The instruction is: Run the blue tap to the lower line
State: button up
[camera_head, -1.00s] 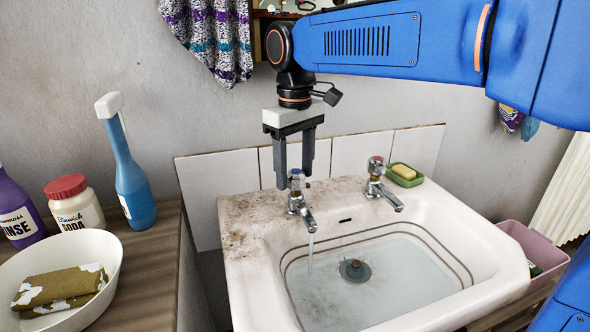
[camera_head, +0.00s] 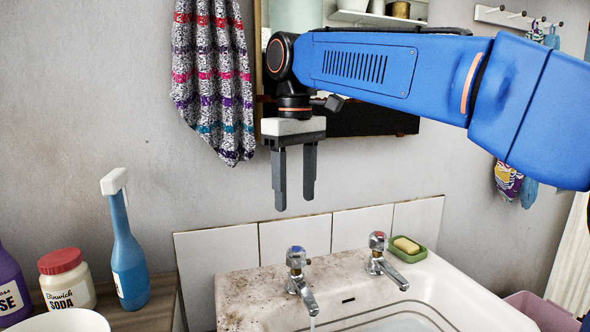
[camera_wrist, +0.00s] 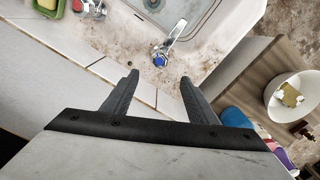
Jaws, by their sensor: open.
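The blue tap (camera_head: 297,258) is chrome with a blue-marked top and stands on the left of the basin's back ledge. In the wrist view the blue tap (camera_wrist: 159,60) shows just beyond and between my fingertips. My gripper (camera_head: 295,203) points down, open and empty, above the tap and apart from it. The white basin (camera_head: 250,290) has dark lines (camera_head: 410,304) around its inner wall. Most of the bowl is cut off in the head view, so I cannot tell the water level against the lower line.
A red-marked tap (camera_head: 378,240) stands to the right, with a green soap dish (camera_head: 408,254) beside it. Bottles and a jar (camera_head: 67,280) stand on the left counter. A striped towel (camera_head: 212,90) hangs behind, left of my gripper. The air around my gripper is clear.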

jog(key=shift+r, duration=2.25)
dwell(5.8)
